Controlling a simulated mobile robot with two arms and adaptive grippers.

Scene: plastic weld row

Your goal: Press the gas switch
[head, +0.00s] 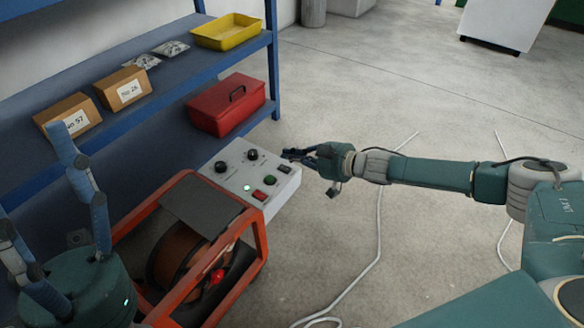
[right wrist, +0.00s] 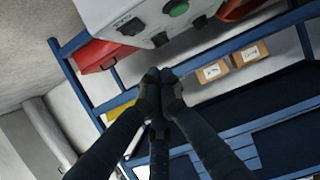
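A grey-white control box (head: 235,172) sits on an orange-framed machine, with two black knobs, a green button (head: 269,179), a red switch (head: 259,195) and a black rocker switch (head: 284,169) on top. No readable label shows which is the gas switch. My right gripper (head: 291,154) is beside the box's far right edge, close to the black rocker. In the right wrist view its fingertips (right wrist: 160,76) are together and empty, with the rocker (right wrist: 130,26) and green button (right wrist: 177,8) just beyond. My left gripper (head: 35,185) is at the left with fingers spread.
A blue shelf (head: 150,48) behind holds a yellow tray (head: 228,32), cardboard boxes (head: 122,89) and a red toolbox (head: 228,106). The orange frame (head: 262,240) encloses a spool. Pale cables (head: 377,235) lie on the floor, which is otherwise open at right.

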